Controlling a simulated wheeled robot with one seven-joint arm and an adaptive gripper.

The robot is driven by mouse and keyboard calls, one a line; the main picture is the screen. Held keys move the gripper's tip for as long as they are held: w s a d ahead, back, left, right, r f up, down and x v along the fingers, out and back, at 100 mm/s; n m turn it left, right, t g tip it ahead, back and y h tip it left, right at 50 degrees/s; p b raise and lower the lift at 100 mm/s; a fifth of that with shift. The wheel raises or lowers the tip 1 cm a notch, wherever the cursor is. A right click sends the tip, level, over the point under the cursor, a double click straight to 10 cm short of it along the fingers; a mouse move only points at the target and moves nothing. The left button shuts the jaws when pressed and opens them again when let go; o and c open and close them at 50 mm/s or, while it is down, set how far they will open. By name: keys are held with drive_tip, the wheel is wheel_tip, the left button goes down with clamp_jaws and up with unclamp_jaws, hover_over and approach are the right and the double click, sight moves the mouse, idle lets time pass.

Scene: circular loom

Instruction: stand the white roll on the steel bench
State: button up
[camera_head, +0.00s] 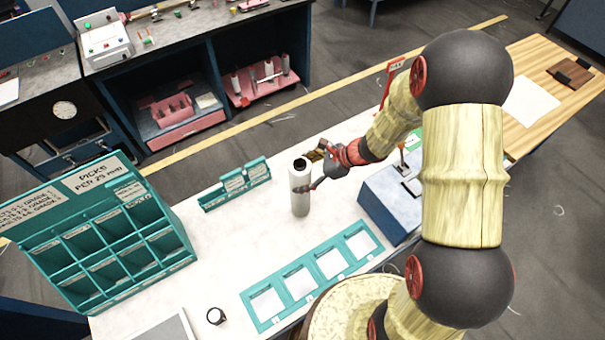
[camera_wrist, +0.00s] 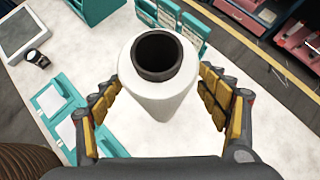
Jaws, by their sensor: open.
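The white roll (camera_head: 299,190) stands upright on the white-topped bench (camera_head: 240,230), with a dark hollow core at its top. In the wrist view the roll (camera_wrist: 165,95) is seen from above, between the two fingers. My gripper (camera_head: 313,176) is at the roll's upper part from the right; in the wrist view my gripper (camera_wrist: 162,115) has its yellow-padded fingers spread on either side of the roll. A gap shows on the right side; contact on the left is hard to tell. I cannot tell which surface is the steel bench.
A teal frame with several windows (camera_head: 283,289) lies in front of the roll. A teal card holder (camera_head: 205,200) stands behind left, a teal pigeonhole rack (camera_head: 62,250) further left. A blue-grey box (camera_head: 377,207) sits close right. Dark benches with pink trays (camera_head: 240,98) stand across the aisle.

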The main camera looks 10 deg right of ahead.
drive_tip(key=v, duration=1.2)
idle(0.5)
